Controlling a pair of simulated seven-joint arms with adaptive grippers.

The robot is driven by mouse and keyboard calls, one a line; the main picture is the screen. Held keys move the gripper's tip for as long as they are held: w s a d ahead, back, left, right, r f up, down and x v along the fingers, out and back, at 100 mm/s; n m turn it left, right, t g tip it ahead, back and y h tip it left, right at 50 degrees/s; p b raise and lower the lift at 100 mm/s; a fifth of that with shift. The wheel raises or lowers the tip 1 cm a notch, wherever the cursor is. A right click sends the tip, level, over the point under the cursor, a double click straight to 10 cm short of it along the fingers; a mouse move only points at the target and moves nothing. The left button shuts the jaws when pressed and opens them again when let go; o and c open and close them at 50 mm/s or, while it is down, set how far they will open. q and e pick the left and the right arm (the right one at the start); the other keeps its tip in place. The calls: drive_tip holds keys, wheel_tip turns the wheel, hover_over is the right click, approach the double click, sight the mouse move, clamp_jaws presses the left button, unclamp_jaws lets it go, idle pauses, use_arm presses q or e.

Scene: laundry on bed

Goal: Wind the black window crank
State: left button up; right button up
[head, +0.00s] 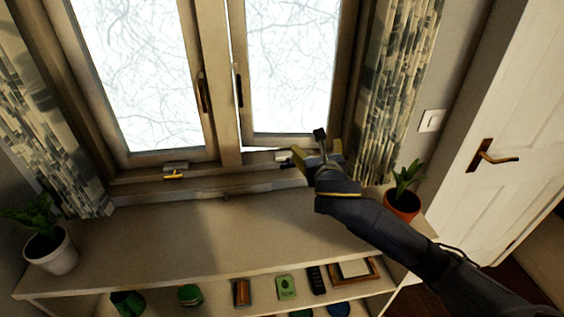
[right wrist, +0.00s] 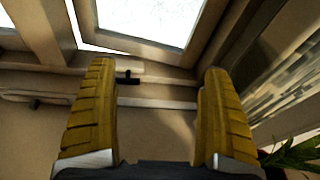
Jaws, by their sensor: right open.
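The black window crank (right wrist: 128,79) shows in the right wrist view as a small dark T-shaped piece on the sill below the right window sash (right wrist: 150,46). In the head view, its handle is hard to make out beside my right gripper (head: 317,152). My right gripper is open and empty, with its yellow fingers apart at the sill. In the right wrist view, the crank appears between the fingers (right wrist: 158,72), closer to the left one and apart from it. My left gripper is not in view.
A yellow-handled crank (head: 173,175) sits below the left window. A potted plant (head: 404,200) stands right of my right arm, beside the curtain (head: 393,90). Another plant (head: 50,252) is at far left. The shelf top (head: 170,240) is clear in the middle.

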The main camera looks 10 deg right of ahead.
drive_tip(key=s+a+f+n+g+y, duration=0.1)
drive_tip(key=s+a+f+g, duration=0.15)
drive_tip(key=a+f, duration=0.5)
approach(290, 165)
drive_tip(key=shift+t, duration=0.35)
drive_tip(key=x, duration=0.9)
drive_tip(key=shift+w+f, duration=0.1)
drive_tip(key=shift+f, duration=0.4)
drive_tip(key=c, duration=1.3)
drive_tip(key=shift+r, duration=0.1)
